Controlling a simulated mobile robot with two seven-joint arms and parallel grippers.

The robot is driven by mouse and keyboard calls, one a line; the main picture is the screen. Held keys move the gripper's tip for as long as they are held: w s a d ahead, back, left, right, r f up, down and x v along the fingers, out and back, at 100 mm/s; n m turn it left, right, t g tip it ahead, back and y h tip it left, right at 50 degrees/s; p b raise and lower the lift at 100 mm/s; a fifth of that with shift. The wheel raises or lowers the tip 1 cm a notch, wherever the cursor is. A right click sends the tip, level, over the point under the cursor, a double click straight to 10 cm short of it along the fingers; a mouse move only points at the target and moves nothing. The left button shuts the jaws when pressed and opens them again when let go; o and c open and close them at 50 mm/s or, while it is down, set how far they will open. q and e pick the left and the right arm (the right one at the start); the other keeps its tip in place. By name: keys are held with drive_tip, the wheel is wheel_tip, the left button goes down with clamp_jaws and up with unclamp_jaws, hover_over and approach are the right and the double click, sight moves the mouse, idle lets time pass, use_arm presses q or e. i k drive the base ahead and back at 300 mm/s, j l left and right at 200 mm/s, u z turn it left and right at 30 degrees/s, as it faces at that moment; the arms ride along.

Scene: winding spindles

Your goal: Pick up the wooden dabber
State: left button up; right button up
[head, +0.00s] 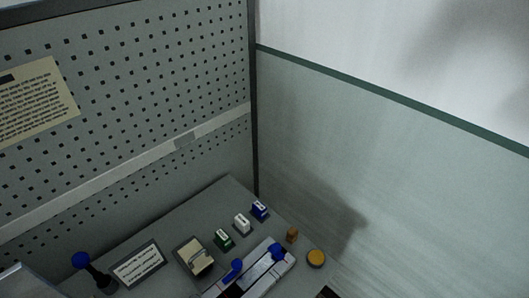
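A small brown wooden piece (292,236), which looks like the dabber, stands near the right edge of the grey tabletop (165,228). It is close to a round orange-yellow disc (316,258) and appears apart from it. Its details are too small to make out. Neither of my grippers shows in the head view, and nothing is seen touching the brown piece.
A pale device (262,270) with blue knobs lies left of the brown piece. Blue (260,209), white (242,223) and green (223,239) blocks stand in a row behind. A tray (195,257), a printed card (138,264) and a blue-knobbed object (82,261) are further left. A perforated panel (150,75) stands behind.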

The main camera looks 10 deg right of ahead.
sight(292, 234)
drive_tip(key=z, duration=0.5)
drive_tip(key=l+u, duration=0.25)
drive_tip(key=l, duration=0.15)
drive_tip(key=i, duration=0.45)
drive_tip(key=l+u, duration=0.2)
drive_tip(key=l, duration=0.45)
drive_tip(key=k+l+u, duration=0.2)
drive_tip(key=l, duration=0.4)
drive_tip(key=i, duration=0.05)
